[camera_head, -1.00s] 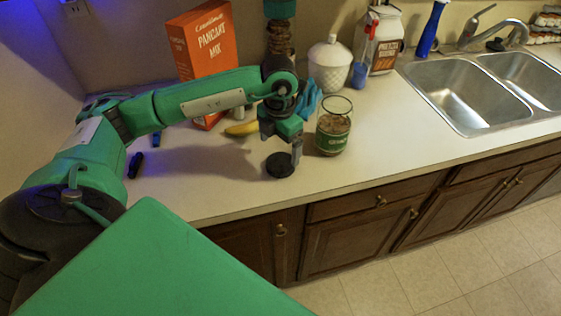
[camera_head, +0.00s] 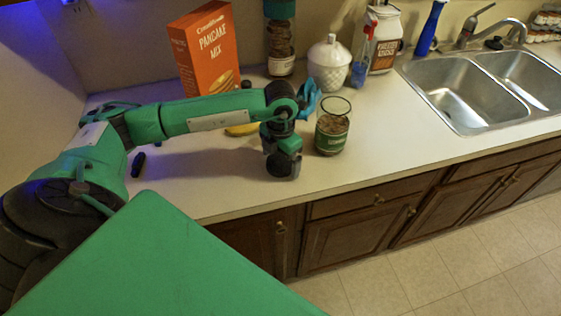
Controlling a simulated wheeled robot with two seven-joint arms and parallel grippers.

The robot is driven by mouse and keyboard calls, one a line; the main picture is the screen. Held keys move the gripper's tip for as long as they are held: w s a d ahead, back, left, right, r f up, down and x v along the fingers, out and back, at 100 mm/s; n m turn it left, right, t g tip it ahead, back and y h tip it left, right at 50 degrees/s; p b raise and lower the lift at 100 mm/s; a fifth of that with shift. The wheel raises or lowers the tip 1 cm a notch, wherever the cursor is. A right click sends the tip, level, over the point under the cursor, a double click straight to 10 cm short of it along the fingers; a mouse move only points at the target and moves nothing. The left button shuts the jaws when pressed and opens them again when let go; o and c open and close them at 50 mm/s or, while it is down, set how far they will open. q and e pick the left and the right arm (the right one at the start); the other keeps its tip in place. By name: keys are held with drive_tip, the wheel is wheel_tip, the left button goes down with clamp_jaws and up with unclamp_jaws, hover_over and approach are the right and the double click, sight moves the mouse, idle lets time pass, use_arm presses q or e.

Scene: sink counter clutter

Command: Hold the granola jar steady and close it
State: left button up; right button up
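The granola jar (camera_head: 332,130) is clear glass with a green label and brown contents. It stands upright and open on the counter. My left gripper (camera_head: 283,172) points down just left of the jar, low at the counter, apart from it. The round black lid is not visible now; my gripper covers the spot where it lay. The fingers are dark and blurred together, so I cannot tell whether they are open or shut on the lid. My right gripper is out of view.
A pancake mix box (camera_head: 206,50), banana (camera_head: 242,130), tall green-lidded jar (camera_head: 280,45), blue cloth-like item (camera_head: 309,100), white lidded jar (camera_head: 330,65) and pretzel jar (camera_head: 384,42) stand or lie behind. A sink (camera_head: 465,93) is right. Counter between jar and sink is clear.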

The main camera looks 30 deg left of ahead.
sight(281, 161)
use_arm(q)
drive_tip(key=c, duration=0.9)
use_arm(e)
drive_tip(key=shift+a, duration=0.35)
use_arm(q)
wheel_tip(281, 161, up, 20)
drive_tip(key=b, duration=0.2)
drive_tip(key=shift+b, duration=0.35)
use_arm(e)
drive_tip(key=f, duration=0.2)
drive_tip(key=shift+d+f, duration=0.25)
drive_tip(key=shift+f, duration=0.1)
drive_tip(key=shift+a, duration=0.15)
